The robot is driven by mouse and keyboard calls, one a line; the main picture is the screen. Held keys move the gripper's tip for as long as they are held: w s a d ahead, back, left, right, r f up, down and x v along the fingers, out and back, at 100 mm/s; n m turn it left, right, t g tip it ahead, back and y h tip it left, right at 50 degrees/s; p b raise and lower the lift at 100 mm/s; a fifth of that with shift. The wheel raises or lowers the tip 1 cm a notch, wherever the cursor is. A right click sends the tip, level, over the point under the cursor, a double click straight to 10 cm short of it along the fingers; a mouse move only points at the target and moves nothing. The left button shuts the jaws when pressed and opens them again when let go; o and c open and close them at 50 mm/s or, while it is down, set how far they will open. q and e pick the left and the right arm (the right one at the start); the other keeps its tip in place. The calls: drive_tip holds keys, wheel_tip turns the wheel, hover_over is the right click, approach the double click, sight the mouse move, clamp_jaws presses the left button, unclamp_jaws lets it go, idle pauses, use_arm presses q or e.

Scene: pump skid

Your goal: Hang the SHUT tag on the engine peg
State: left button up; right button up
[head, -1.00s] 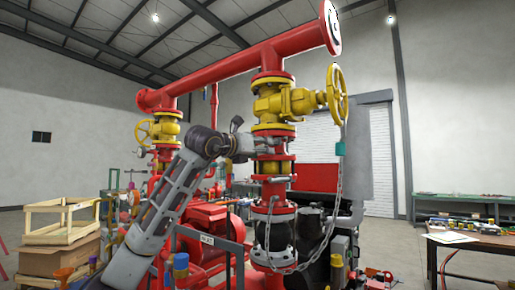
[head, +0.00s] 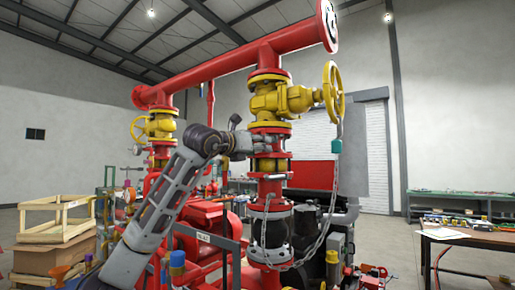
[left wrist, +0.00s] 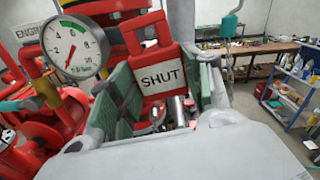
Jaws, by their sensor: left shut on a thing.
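The red SHUT tag (left wrist: 162,72), with a white label and a red loop on top, is held upright between the green-padded fingers of my left gripper (left wrist: 165,90) in the left wrist view. In the head view my left gripper (head: 238,143) is in front of the red and yellow pipe column, and the tag cannot be made out there. A white sign starting "ENGIN" (left wrist: 30,32) shows at the upper left of the left wrist view, partly cut off. I cannot make out the engine peg. My right gripper is not in view.
A round pressure gauge (left wrist: 75,48) is close to the left of the tag. A yellow handwheel (head: 334,92) with a hanging chain (head: 330,215) is right of the column. A workbench (head: 470,240) stands at the right and wooden crates (head: 55,222) at the left.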

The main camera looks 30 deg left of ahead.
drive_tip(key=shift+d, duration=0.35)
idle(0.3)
use_arm(q)
drive_tip(key=shift+w+p, duration=0.3)
drive_tip(key=shift+w, duration=0.2)
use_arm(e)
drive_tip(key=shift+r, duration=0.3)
use_arm(q)
drive_tip(key=shift+w, duration=0.1)
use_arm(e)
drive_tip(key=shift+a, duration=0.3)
use_arm(q)
drive_tip(key=shift+w+d+p, duration=0.1)
drive_tip(key=shift+w+p, duration=0.2)
drive_tip(key=shift+w, duration=0.3)
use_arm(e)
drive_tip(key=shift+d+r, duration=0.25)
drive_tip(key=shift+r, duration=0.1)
use_arm(q)
drive_tip(key=shift+w+d+p, duration=0.1)
drive_tip(key=shift+w+p, duration=0.45)
drive_tip(key=shift+w, duration=0.65)
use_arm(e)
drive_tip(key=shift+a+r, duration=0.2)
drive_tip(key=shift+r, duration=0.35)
use_arm(q)
drive_tip(key=shift+f, duration=0.1)
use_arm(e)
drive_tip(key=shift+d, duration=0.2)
